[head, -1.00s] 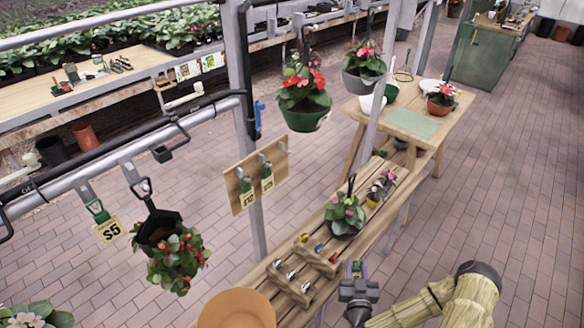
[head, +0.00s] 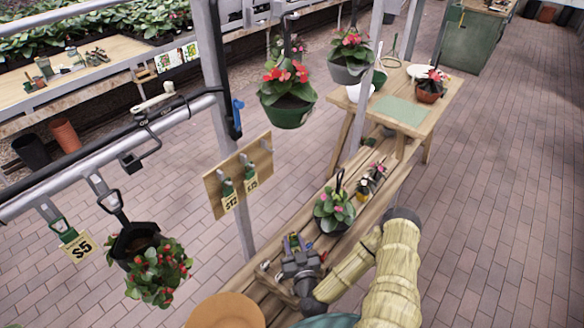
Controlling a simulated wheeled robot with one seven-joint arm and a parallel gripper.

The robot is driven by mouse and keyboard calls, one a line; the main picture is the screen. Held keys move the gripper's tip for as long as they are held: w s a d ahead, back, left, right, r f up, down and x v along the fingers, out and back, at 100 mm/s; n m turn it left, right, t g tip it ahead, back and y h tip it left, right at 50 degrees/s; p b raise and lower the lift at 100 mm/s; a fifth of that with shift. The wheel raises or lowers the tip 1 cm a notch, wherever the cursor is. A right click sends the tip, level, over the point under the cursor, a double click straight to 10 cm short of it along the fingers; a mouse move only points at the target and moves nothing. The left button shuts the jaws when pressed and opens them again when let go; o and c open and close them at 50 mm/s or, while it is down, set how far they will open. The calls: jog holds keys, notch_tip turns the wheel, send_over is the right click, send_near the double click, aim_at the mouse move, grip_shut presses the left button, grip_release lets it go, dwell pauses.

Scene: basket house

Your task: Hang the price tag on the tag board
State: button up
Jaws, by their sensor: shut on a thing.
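The tag board (head: 212,193) is a tilted wooden panel on the metal post, left of centre. Two tags with green tops hang on it: one reads $12 (head: 229,199), the other (head: 251,182) is hard to read. A bare metal hook seems to show near its right end. My gripper (head: 294,243) is over the wooden bench, below and right of the board and apart from it. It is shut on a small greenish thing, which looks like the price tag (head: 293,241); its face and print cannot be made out.
A potted plant (head: 333,209) stands on the bench (head: 385,194) just right of my gripper. A straw hat (head: 226,311) lies in front. A $5 tag (head: 79,248) and a plant (head: 155,268) hang from the rail at left. A green hanging pot (head: 287,111) is above the board's right side.

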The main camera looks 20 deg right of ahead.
jog(key=shift+s+a, duration=0.1)
jog(key=shift+w+r, duration=0.35)
jog(key=w+d+r+n+y, duration=0.1)
jog(key=w+r+y, duration=0.1)
jog(key=r, duration=0.5)
jog(key=w+d+r+n+g+y+p, duration=0.1)
jog(key=w+d+r+n+y, duration=0.1)
jog(key=r, duration=0.5)
jog(key=w+d+r+n+y+p, duration=0.1)
jog(key=w+d+r+n+y, duration=0.1)
jog(key=r, duration=0.5)
jog(key=shift+w+r+g+y, duration=0.35)
jog(key=shift+w+g+y, duration=0.05)
jog(key=shift+w+y, duration=0.45)
jog(key=shift+a, duration=0.1)
jog(key=a+p+x, duration=0.1)
jog(key=x, duration=0.7)
jog(key=shift+s+a+f, duration=0.2)
jog(key=shift+a, duration=0.05)
jog(key=shift+w+a, duration=0.2)
jog(key=shift+w, duration=0.05)
jog(key=shift+b+x, duration=0.6)
jog(key=shift+x, duration=0.45)
